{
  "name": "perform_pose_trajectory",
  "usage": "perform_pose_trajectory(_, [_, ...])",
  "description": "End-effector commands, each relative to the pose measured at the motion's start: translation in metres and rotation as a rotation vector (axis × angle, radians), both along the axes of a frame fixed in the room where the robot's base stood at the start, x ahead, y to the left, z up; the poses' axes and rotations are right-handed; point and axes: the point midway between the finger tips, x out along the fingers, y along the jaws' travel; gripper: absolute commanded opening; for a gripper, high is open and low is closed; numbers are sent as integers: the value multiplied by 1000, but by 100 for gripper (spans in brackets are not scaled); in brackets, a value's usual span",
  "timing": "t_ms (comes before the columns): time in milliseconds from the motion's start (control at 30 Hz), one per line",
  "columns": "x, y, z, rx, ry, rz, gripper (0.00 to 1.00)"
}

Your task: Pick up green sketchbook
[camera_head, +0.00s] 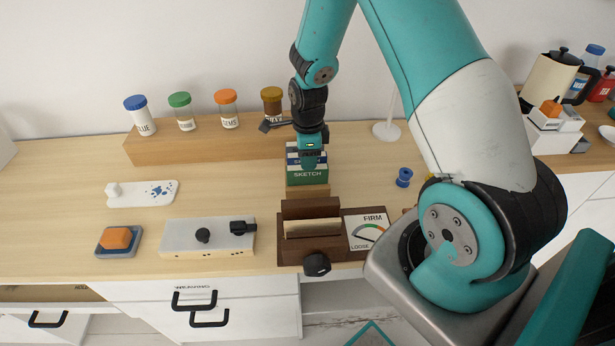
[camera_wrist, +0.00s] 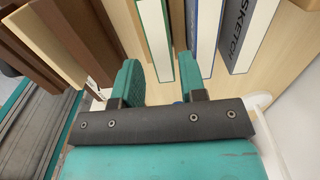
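The green sketchbook (camera_head: 308,175) stands in a wooden holder (camera_head: 307,191) in the middle of the desk, with its SKETCH label facing the front. In the wrist view, a green-edged book with pale pages (camera_wrist: 155,35) lies in line with the gap between my fingers. My gripper (camera_head: 311,160) points down over the books in the head view and hides part of them. Its two teal fingers (camera_wrist: 160,68) are apart in the wrist view. I cannot tell whether they touch the book.
Blue-edged books (camera_wrist: 207,35) stand close beside the green one. A dark wooden press (camera_head: 310,210) is in front, and a wooden rack with several jars (camera_head: 180,145) is behind left. A blue spool (camera_head: 404,177) lies to the right. The left desk front holds a grey box (camera_head: 180,238).

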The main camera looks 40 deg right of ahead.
Motion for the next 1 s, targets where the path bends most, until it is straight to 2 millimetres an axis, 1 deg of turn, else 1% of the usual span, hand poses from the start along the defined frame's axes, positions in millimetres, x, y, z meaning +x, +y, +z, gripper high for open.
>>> perform_pose_trajectory(100, [0, 2, -18, 1, 4, 0, 38])
perform_pose_trajectory(200, [1, 1, -30, 1, 3, 0, 38])
perform_pose_trajectory(300, [1, 1, -36, 0, 0, 0, 38])
perform_pose_trajectory(500, [1, 1, -36, 0, 0, 0, 38])
perform_pose_trajectory(667, [1, 1, -36, 0, 0, 0, 2])
perform_pose_trajectory(700, [1, 1, -36, 0, 0, 0, 0])
perform_pose_trajectory(1000, [2, 1, -33, 0, -1, 0, 0])
